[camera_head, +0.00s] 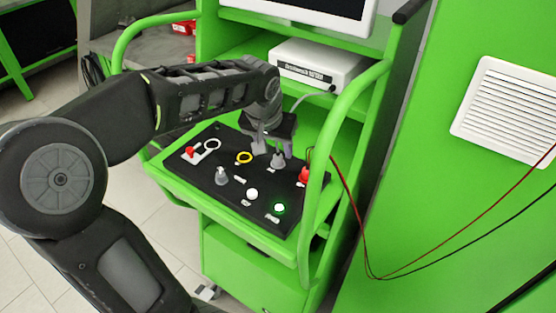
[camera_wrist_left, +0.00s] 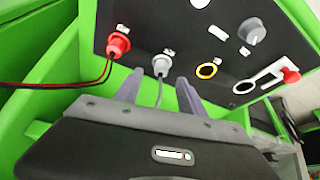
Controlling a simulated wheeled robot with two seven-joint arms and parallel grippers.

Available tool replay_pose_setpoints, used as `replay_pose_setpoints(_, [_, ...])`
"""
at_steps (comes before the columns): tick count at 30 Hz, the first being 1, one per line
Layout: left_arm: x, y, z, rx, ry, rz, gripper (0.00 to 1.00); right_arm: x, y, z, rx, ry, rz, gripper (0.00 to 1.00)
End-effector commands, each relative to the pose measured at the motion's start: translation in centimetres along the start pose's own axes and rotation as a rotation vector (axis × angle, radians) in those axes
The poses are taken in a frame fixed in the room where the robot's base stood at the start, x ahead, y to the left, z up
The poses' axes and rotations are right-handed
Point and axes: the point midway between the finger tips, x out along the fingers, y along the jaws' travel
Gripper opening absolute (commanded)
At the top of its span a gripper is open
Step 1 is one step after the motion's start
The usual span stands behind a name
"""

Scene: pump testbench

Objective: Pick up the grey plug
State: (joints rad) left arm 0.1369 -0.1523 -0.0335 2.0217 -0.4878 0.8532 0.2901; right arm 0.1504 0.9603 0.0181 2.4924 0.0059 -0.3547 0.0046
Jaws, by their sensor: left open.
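The grey plug (camera_head: 277,161) sits in the black panel (camera_head: 200,163) of the green bench, near its back right part. In the left wrist view the grey plug (camera_wrist_left: 161,66) stands in its socket with a grey cable hanging from it. My left gripper (camera_head: 274,147) is over the panel at the plug. In the wrist view the two fingers of my left gripper (camera_wrist_left: 160,76) are apart, one on each side of the plug and its cable. I cannot tell whether either finger touches it. My right gripper is not in view.
A red plug (camera_head: 304,175) with red and black cables stands right of the grey plug. A yellow ring (camera_head: 243,157), grey knob (camera_head: 221,176), red switch (camera_head: 192,151) and lit green button (camera_head: 279,208) are also on the panel. A green rail (camera_head: 318,190) borders the right side.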

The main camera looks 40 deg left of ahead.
Motion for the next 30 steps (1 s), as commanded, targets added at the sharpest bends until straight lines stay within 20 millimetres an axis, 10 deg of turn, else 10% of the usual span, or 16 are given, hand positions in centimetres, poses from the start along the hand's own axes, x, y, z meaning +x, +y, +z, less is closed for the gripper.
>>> replay_pose_setpoints(15, [5.1, -0.2, 0.1, 0.000, -0.003, -0.001, 0.47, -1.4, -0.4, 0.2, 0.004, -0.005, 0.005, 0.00])
replay_pose_setpoints(30, [5.2, -0.2, 0.1, 0.000, 0.000, 0.000, 0.47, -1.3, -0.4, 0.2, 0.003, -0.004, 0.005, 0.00])
